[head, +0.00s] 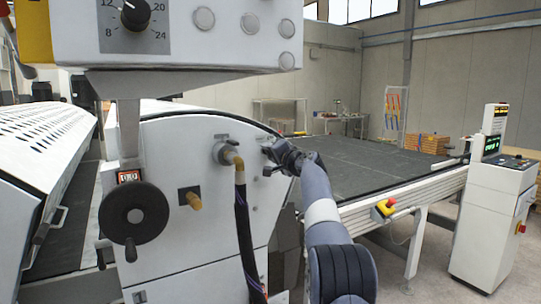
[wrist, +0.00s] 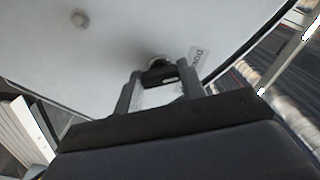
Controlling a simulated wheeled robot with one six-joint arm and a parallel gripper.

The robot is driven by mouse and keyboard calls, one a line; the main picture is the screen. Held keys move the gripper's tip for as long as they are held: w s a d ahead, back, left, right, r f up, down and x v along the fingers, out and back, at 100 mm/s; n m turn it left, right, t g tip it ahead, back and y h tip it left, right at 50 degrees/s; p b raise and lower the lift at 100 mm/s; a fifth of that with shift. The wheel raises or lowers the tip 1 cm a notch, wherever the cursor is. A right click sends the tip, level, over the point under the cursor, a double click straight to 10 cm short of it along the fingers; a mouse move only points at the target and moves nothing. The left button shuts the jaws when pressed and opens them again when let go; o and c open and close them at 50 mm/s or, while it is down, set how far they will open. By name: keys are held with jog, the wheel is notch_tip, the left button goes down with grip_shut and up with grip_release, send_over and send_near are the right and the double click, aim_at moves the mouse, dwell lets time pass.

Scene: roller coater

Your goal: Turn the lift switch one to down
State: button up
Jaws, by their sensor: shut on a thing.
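The lift switch (wrist: 156,63) is a small dark knob with a round base on the white side panel of the machine. A small white label (wrist: 197,62) with dark lettering sits beside it; the lettering is hard to read. My gripper (wrist: 158,80) is shut on the switch, with one finger on each side of it. In the head view my gripper (head: 268,158) reaches the panel from the right, and its dark body hides most of the switch. The exact angle of the switch cannot be told.
A hose fitting (head: 228,154) with a dark hose hangs just left of my gripper. A black handwheel (head: 134,213) is farther left. A control box (head: 200,35) overhangs above. A conveyor bed (head: 385,160) with a yellow-red emergency button (head: 384,208) lies to the right.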

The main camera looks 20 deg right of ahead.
jog(key=o, duration=1)
jog(key=s+d+b, duration=0.2)
jog(key=s+b, duration=0.4)
jog(key=s, duration=0.4)
jog(key=shift+s, duration=0.3)
jog(key=w+a+p, duration=0.2)
jog(key=w+p, duration=0.4)
jog(key=w, duration=0.4)
jog(key=shift+w, duration=0.35)
jog(key=shift+s, duration=0.1)
